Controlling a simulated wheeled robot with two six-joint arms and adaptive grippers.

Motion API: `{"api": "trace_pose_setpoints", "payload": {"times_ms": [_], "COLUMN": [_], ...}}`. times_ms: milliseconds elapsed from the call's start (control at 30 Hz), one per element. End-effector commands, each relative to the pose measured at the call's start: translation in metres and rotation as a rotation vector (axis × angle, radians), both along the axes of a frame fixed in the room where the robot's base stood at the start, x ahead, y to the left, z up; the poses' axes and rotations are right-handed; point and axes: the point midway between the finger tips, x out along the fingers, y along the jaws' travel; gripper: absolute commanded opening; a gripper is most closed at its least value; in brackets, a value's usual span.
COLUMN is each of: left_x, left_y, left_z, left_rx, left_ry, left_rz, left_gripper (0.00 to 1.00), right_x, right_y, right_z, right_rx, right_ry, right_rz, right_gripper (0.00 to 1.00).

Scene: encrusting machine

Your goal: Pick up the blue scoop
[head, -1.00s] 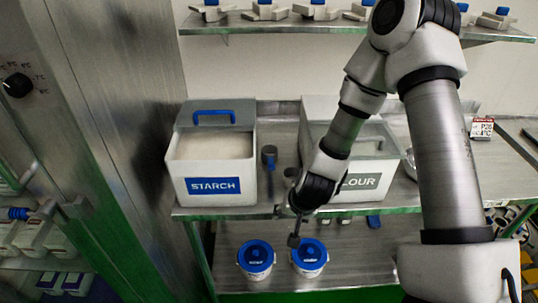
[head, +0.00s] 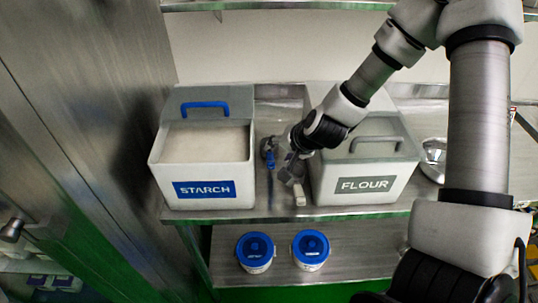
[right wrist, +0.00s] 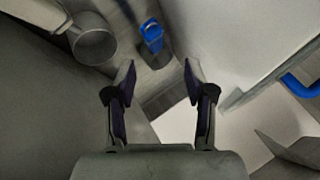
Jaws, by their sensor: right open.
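The blue scoop (head: 270,158) stands in the narrow gap between the starch bin and the flour bin in the head view. Its blue handle end also shows ahead of the fingers in the right wrist view (right wrist: 152,35). My right gripper (head: 284,153) is over this gap, close to the scoop and just right of it. In the right wrist view its two fingers (right wrist: 158,75) are spread with nothing between them, and the scoop lies beyond their tips. The scoop's lower part is hard to make out. My left gripper is not in view.
The starch bin (head: 203,190) stands open at left, the flour bin (head: 365,185) at right, hemming the gap. A grey scoop (right wrist: 92,42) is beside the blue one. Two blue-lidded tubs (head: 256,252) sit on the lower shelf. A steel cabinet wall (head: 100,130) rises at left.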

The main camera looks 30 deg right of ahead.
Motion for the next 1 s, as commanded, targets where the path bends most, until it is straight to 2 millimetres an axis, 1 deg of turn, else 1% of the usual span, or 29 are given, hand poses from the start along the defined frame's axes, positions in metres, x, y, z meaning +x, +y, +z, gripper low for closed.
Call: {"api": "trace_pose_setpoints", "payload": {"times_ms": [33,67,233,400,500,600,767,800,867,900,933,1000], "left_x": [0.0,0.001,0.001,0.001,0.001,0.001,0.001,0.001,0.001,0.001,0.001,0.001], "left_y": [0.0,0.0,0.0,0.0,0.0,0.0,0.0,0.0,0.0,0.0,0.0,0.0], "left_z": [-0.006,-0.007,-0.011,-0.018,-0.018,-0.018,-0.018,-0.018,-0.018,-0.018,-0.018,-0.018], "left_rx": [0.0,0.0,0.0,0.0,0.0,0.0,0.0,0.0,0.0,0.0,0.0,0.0], "left_ry": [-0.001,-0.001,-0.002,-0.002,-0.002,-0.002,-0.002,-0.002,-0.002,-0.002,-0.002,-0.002], "left_rz": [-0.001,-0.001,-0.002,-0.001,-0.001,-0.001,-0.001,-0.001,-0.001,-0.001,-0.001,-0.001], "left_gripper": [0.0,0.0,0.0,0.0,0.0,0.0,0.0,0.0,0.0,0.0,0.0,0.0], "right_x": [0.0,0.0,0.013,0.032,0.042,0.046,0.046,0.046,0.046,0.046,0.046,0.046], "right_y": [0.0,0.0,0.0,0.002,0.002,0.003,0.003,0.003,0.003,0.003,0.003,0.003], "right_z": [-0.015,-0.019,-0.031,-0.059,-0.069,-0.072,-0.072,-0.072,-0.072,-0.072,-0.072,-0.072], "right_rx": [-0.001,0.0,-0.003,-0.003,-0.003,-0.001,0.0,0.0,0.0,0.0,0.0,0.0], "right_ry": [0.003,0.002,0.0,0.002,0.001,0.001,-0.001,-0.001,-0.001,-0.001,-0.001,-0.001], "right_rz": [0.0,0.0,0.0,0.004,0.002,0.002,0.0,0.0,0.0,0.0,0.0,0.0], "right_gripper": [0.54,0.54,0.54,0.54,0.54,0.54,0.54,0.4,0.18,0.04,0.0,0.0]}}
